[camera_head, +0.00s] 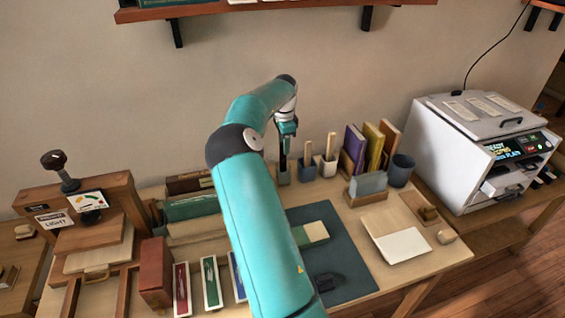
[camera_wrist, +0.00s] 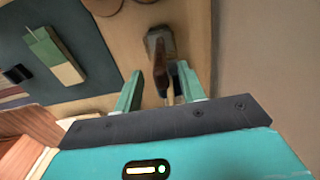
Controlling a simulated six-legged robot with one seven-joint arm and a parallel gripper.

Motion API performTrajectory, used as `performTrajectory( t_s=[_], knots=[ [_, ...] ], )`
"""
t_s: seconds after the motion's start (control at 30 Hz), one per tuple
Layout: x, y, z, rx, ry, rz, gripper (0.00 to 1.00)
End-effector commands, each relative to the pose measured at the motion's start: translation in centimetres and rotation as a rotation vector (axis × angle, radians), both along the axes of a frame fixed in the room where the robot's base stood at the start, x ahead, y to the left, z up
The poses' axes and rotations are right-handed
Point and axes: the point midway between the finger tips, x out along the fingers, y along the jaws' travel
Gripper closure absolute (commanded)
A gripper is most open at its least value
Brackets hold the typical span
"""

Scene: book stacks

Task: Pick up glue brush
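My gripper (camera_head: 287,132) is above the row of small pots at the back of the table. In the wrist view its two green fingers (camera_wrist: 159,88) stand apart. A dark brown upright handle (camera_wrist: 160,72), seemingly the glue brush, rises between them, closer to the right finger; I cannot tell if it touches. It stands in a grey pot (camera_wrist: 155,36). In the head view the dark handle (camera_head: 284,157) shows below my gripper, over its pot (camera_head: 283,178). Two lighter-handled brushes or tools (camera_head: 307,152) (camera_head: 331,146) stand in the pots to its right. Bristles are hidden.
Upright books (camera_head: 375,148) and a dark cup (camera_head: 401,170) stand to the right, before a white machine (camera_head: 480,145). A wooden press (camera_head: 85,225) is at left. A dark mat (camera_head: 340,255) with a green-and-cream block (camera_head: 312,233) lies in front. The wall is close behind.

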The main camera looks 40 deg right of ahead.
Motion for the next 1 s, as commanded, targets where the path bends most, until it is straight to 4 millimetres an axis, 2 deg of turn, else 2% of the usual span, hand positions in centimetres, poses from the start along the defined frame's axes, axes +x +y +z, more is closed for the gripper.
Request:
performTrajectory(
  t_s=[0.3, 0.6, 0.8, 1.0],
  knots=[
    [0.4, 0.3, -4.4, 0.000, 0.002, 0.002, 0.60],
    [0.4, 0.3, -5.0, 0.001, 0.000, 0.002, 0.60],
    [0.4, 0.3, -4.9, 0.000, 0.000, 0.002, 0.99],
    [0.4, 0.3, -4.9, 0.000, 0.000, 0.002, 1.00]
  ],
)
